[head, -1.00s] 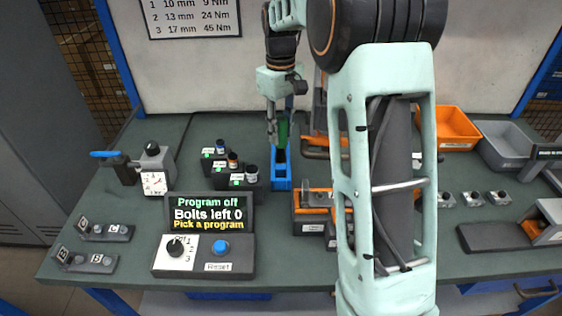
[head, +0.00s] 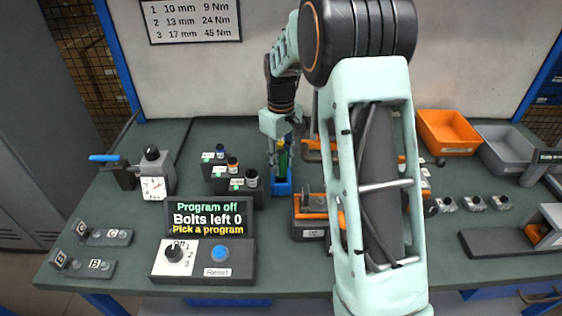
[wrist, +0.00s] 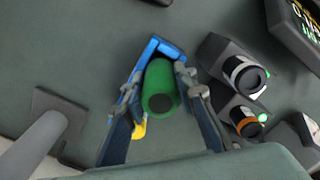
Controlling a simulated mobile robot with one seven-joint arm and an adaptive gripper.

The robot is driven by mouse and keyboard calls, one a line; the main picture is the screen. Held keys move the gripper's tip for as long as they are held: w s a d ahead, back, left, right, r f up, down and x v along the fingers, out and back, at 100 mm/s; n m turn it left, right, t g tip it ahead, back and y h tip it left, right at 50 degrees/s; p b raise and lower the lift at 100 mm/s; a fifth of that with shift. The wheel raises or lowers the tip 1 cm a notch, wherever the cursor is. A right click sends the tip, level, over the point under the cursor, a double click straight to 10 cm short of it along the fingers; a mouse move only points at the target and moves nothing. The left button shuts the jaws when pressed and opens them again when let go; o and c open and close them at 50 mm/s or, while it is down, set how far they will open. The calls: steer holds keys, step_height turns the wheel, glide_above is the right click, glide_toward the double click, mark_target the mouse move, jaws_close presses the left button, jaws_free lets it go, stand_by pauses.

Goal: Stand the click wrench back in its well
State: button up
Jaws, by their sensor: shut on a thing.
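The click wrench (head: 283,162) shows a green handle, roughly upright, with a bit of yellow above it in the head view. My gripper (head: 281,147) is shut on it, and the green handle (wrist: 160,88) shows end-on between both fingers in the wrist view. The blue well (head: 282,188) stands on the bench directly below, and its blue rim (wrist: 164,44) shows beyond the handle in the wrist view. The wrench's lower end is at or inside the well's mouth; how deep it sits cannot be told.
Three dark blocks with small capped bits (head: 232,164) stand close left of the well. An orange-and-black holder (head: 311,208) is close on its right. The control box (head: 204,258) is at the front. Orange (head: 447,130) and grey bins are at the right.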

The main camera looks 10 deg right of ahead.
steer(key=o, duration=1.2)
steer(key=shift+f, duration=0.1)
steer(key=shift+c, duration=0.2)
step_height(320, 180, up, 12)
steer(key=shift+r+p, duration=0.15)
steer(key=shift+p, duration=0.35)
